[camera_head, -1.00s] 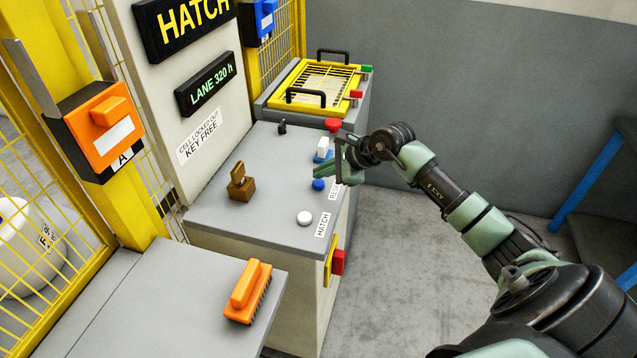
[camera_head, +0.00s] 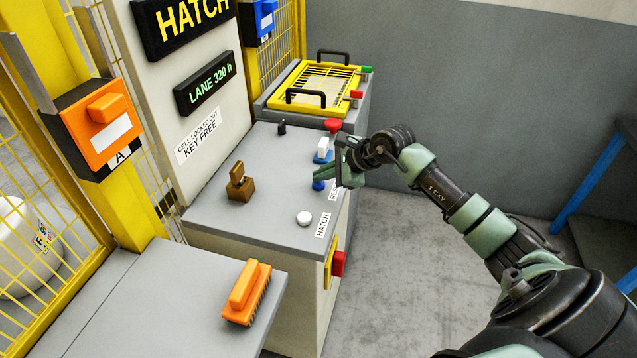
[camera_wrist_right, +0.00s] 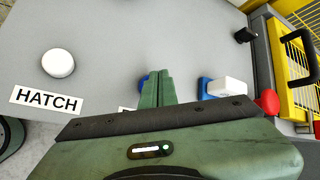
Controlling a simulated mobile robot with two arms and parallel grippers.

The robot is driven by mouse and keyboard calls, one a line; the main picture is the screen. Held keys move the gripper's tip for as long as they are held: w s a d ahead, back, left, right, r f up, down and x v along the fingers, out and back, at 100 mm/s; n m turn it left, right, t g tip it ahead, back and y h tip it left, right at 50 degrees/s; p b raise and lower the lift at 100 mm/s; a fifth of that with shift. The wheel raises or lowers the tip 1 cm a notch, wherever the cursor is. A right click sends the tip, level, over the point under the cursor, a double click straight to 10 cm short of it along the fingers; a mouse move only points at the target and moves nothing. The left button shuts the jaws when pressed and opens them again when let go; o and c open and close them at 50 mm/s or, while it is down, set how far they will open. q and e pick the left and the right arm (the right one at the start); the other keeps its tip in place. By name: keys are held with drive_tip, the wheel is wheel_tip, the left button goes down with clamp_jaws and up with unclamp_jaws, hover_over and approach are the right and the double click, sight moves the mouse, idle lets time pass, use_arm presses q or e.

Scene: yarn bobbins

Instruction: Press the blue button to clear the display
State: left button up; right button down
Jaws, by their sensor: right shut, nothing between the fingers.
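The blue button (camera_head: 318,186) is on the grey console top (camera_head: 270,205), in front of the blue-and-white switch (camera_head: 323,150). My right gripper (camera_head: 319,177) is shut and empty, its fingertips right over the button and covering part of it. In the right wrist view the closed fingers (camera_wrist_right: 158,76) hide most of the blue button (camera_wrist_right: 143,83); only its left edge shows. I cannot tell whether they touch. The dark display (camera_head: 205,90) on the white panel reads "LANE 320 h". My left gripper is not in view.
A white round button (camera_head: 304,218) sits by the HATCH label (camera_head: 323,225). A red mushroom button (camera_head: 333,125) stands behind my gripper. A brown block (camera_head: 240,185) stands at the left of the console. An orange brush (camera_head: 247,290) lies on the nearer grey surface.

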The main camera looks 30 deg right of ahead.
sight(322, 184)
drive_tip(key=shift+f+b, duration=0.35)
drive_tip(key=shift+f, duration=0.05)
drive_tip(key=shift+r, duration=0.1)
idle(0.5)
drive_tip(key=shift+r+p, duration=0.35)
drive_tip(key=shift+r, duration=0.5)
drive_tip(key=shift+r+p, duration=1.2)
drive_tip(key=shift+r, duration=1.35)
